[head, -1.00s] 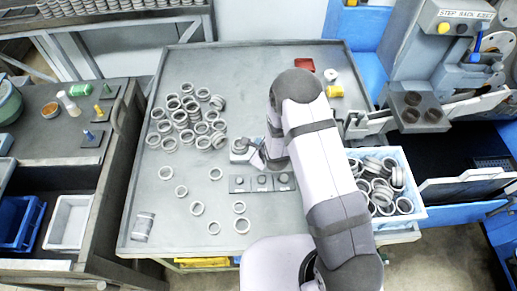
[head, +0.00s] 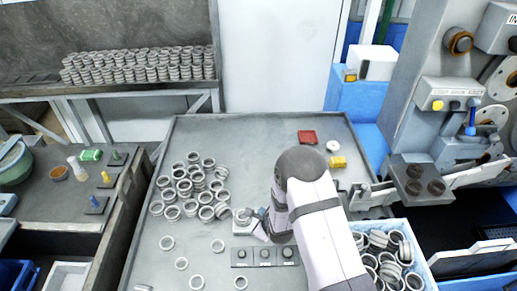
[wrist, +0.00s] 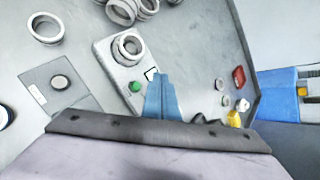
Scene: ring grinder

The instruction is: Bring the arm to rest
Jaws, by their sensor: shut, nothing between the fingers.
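My gripper (head: 258,226) is low over the middle of the grey table (head: 270,140), left of my arm. Its blue fingers (wrist: 161,97) are together and hold nothing in the wrist view. They are beside a small pale device (wrist: 112,58) with a green button and a metal ring (wrist: 128,47) on top. In the head view this device (head: 240,228) is partly hidden by my gripper. I cannot tell whether the fingertips touch it.
Many metal rings (head: 190,185) lie to the left, and a button box (head: 265,256) lies in front. A white bin of rings (head: 425,262) and the grinding machine (head: 450,110) are to the right. A red tray (head: 307,137) and yellow block (head: 337,162) lie at the back.

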